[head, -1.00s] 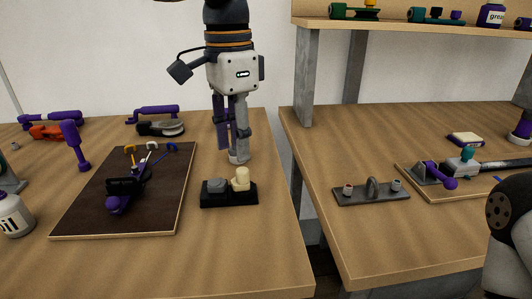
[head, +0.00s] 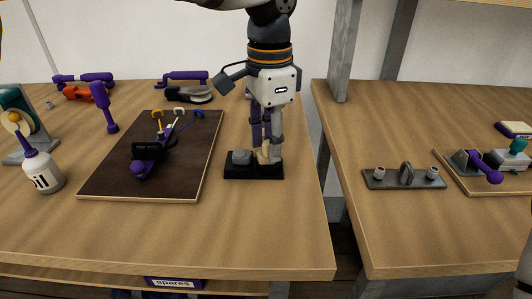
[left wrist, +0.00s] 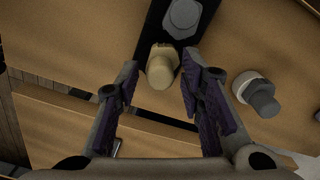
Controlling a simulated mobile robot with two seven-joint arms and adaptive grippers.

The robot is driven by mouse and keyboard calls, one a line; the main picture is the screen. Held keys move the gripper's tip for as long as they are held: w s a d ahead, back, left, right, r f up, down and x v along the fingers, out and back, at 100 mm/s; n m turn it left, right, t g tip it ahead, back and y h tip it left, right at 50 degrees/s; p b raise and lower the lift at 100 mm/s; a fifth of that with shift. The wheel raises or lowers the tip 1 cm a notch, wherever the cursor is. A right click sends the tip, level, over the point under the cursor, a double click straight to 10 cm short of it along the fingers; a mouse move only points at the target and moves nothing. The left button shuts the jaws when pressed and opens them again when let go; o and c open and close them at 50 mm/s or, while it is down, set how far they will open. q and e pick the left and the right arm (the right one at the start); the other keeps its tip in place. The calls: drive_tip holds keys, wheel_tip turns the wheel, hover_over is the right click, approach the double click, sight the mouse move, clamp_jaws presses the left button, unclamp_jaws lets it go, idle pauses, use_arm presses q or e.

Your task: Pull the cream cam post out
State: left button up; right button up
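The cream cam post (head: 268,153) stands in a black block (head: 254,173), on the right of a grey post (head: 241,157). My left gripper (head: 264,150) points down at it, its fingers overlapping the post in the head view. In the left wrist view the cream post (left wrist: 162,68) shows between the fingertips of the open left gripper (left wrist: 161,68), with a gap on both sides. The grey post (left wrist: 182,18) is beyond it, clear of the fingers. Whether the fingertips reach down beside the post is hard to tell. My right gripper is out of view.
A dark board (head: 110,186) with a purple tool lies left of the block, and an oil bottle (head: 42,170) farther left. A grey capped piece (left wrist: 262,98) stands near the right finger in the left wrist view. A grey bracket plate (head: 405,183) lies on the right table.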

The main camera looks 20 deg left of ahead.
use_arm(q)
clamp_jaws()
drive_tip(key=shift+r, duration=0.4)
drive_tip(key=shift+r, duration=2.5)
